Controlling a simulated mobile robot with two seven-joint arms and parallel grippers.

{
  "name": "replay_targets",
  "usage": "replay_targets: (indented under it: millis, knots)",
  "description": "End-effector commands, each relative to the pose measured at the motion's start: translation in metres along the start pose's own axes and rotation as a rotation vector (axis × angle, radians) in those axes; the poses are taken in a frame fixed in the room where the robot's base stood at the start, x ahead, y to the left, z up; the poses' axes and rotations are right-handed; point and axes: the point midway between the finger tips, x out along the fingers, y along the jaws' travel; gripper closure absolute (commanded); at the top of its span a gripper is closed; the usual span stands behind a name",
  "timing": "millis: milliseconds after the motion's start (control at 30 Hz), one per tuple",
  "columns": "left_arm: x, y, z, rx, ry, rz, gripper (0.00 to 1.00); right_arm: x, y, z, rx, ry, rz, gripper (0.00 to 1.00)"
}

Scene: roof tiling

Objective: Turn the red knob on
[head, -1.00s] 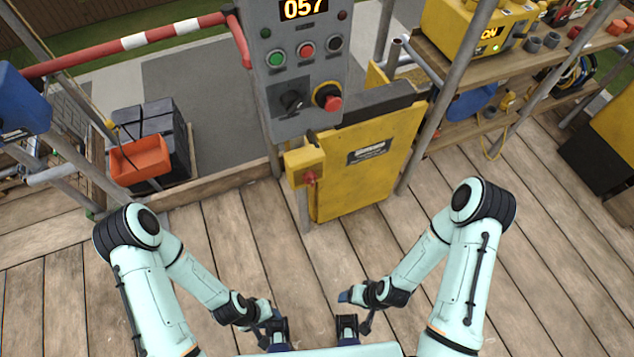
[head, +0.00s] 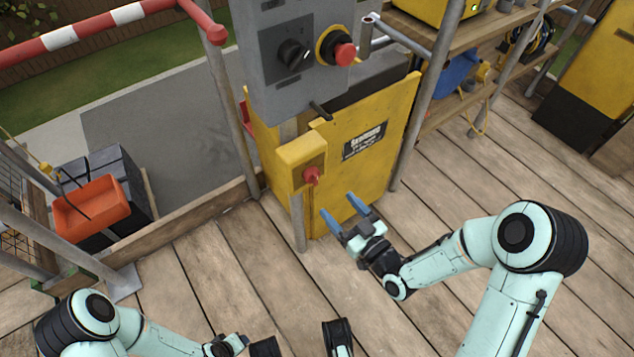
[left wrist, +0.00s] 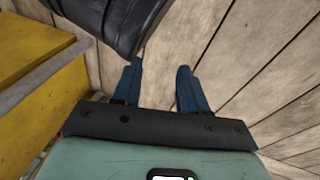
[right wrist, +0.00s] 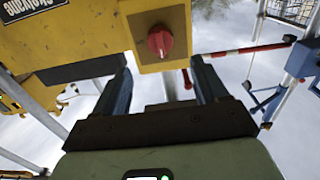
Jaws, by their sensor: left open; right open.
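The red knob (head: 311,175) sits on the front of a yellow box (head: 300,152) at the upper left corner of the yellow gate panel. My right gripper (head: 343,212) is open and empty. In the head view its blue fingers lie just below and right of the knob, apart from it. In the right wrist view the knob (right wrist: 160,41) shows ahead, between the lines of the two fingers, with nothing between the jaws. My left gripper (left wrist: 157,82) is open and empty over the wooden deck. In the head view it is low down and partly cut off.
A grey control panel (head: 262,75) above carries a black rotary switch (head: 293,54) and a red mushroom button (head: 345,54). A scaffold pole (head: 232,90) stands left of the gate. An orange tray (head: 92,207) is at the left. The deck in front is clear.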

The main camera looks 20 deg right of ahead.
Motion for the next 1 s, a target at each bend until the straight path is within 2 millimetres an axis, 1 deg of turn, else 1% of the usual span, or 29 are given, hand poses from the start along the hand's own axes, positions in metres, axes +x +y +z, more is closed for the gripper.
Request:
replay_targets:
  millis: [33, 200, 400, 500, 600, 900, 933, 967, 1000]
  knots:
    - [0.003, -0.003, 0.003, -0.003, -0.01, -0.005, 0.57, 0.012, -0.001, 0.001, 0.0, 0.003, -0.003, 0.27]
    - [0.01, -0.011, 0.014, -0.011, -0.043, -0.019, 0.57, 0.05, -0.001, 0.002, 0.002, 0.002, -0.001, 0.27]
    - [0.017, -0.02, 0.025, -0.02, -0.078, -0.035, 0.57, 0.083, 0.0, 0.002, 0.002, 0.0, 0.0, 0.27]
    - [0.019, -0.022, 0.028, -0.024, -0.09, -0.041, 0.57, 0.093, 0.0, 0.002, 0.003, -0.001, 0.001, 0.27]
    - [0.02, -0.024, 0.03, -0.026, -0.097, -0.044, 0.57, 0.099, 0.0, 0.002, 0.003, -0.003, 0.001, 0.27]
    - [0.02, -0.025, 0.031, -0.026, -0.1, -0.045, 0.57, 0.101, 0.0, 0.001, 0.003, -0.003, 0.001, 0.27]
    - [0.02, -0.025, 0.031, -0.026, -0.1, -0.045, 0.57, 0.101, 0.0, 0.001, 0.003, -0.003, 0.001, 0.34]
    - [0.02, -0.025, 0.031, -0.026, -0.1, -0.045, 0.57, 0.101, 0.0, 0.002, 0.003, -0.003, 0.001, 0.44]
    - [0.02, -0.025, 0.031, -0.026, -0.1, -0.045, 0.57, 0.101, 0.0, 0.002, 0.003, -0.003, 0.001, 0.57]
